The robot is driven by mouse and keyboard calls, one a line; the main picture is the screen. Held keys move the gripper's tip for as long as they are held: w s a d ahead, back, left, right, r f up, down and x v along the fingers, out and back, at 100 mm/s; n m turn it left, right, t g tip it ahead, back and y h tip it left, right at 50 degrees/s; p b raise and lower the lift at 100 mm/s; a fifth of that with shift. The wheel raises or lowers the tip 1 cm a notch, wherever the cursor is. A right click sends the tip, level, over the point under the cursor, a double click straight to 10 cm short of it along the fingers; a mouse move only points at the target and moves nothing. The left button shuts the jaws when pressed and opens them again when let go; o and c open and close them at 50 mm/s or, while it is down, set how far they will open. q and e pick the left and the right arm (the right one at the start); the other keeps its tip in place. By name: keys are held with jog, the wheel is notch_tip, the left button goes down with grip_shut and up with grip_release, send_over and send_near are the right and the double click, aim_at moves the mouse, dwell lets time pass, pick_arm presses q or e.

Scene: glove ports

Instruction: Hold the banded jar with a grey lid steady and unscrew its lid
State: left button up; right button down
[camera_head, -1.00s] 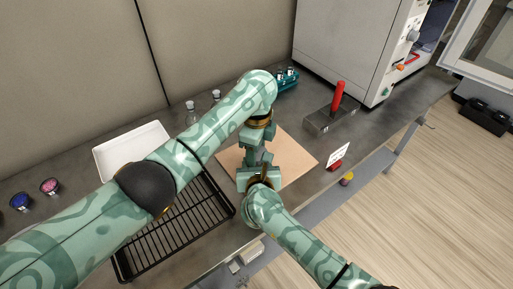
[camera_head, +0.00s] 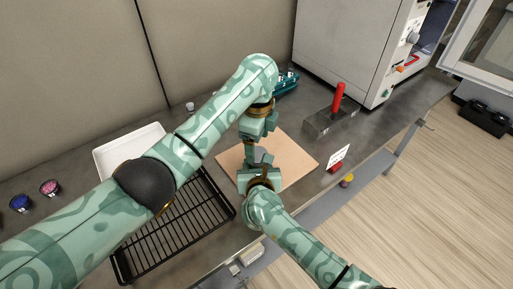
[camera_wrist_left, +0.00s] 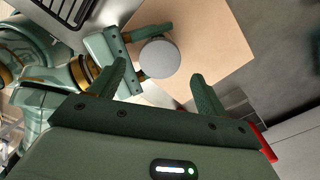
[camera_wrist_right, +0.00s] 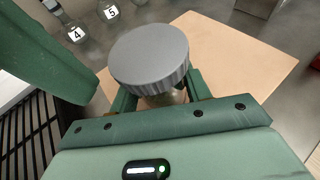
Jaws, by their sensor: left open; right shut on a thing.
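The jar's round grey lid shows from above in the left wrist view (camera_wrist_left: 159,58) and, with its ridged edge, in the right wrist view (camera_wrist_right: 150,55). The lid sits on the jar (camera_wrist_right: 165,98), whose body is mostly hidden. My right gripper (camera_wrist_right: 160,88) is shut on the jar just below the lid. It comes in from the near side in the head view (camera_head: 257,165). My left gripper (camera_head: 254,138) is open above the lid. In the left wrist view its fingers (camera_wrist_left: 158,70) stand apart on either side of the lid, empty.
A peach board (camera_head: 297,158) lies under the jar. A black wire rack (camera_head: 165,235) and white tray (camera_head: 125,148) stand to the left. A red-handled tool (camera_head: 338,95), a card (camera_head: 338,156) and a teal rack (camera_head: 288,80) are to the right and behind.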

aim_at(258, 154)
pick_arm(q)
jog(key=shift+r, duration=0.55)
jog(key=shift+c, duration=0.4)
pick_arm(e)
jog(key=shift+s+f, duration=0.1)
jog(key=shift+s, duration=0.05)
pick_arm(q)
jog(key=w+r, duration=0.1)
jog(key=w+a+r+m, duration=0.1)
jog(key=r, duration=0.1)
jog(key=shift+a+t+y, duration=0.2)
jog(key=shift+t+y, duration=0.1)
jog(key=shift+t, duration=0.1)
jog(key=shift+s+d+r+m, duration=0.1)
jog(key=shift+s+r+m, duration=0.05)
jog(key=shift+m, duration=0.45)
jog(key=shift+s+r+m, duration=0.15)
jog(key=shift+m, duration=0.45)
pick_arm(e)
jog(key=shift+a, duration=0.1)
pick_arm(q)
jog(key=m, duration=0.1)
jog(key=s+d+m, duration=0.1)
jog(key=shift+s+f+m+g, duration=0.25)
jog(key=shift+f+m+g, duration=0.1)
jog(key=shift+m+g, duration=0.05)
notch_tip(258, 154, down, 8)
jog(key=shift+d+r, duration=0.1)
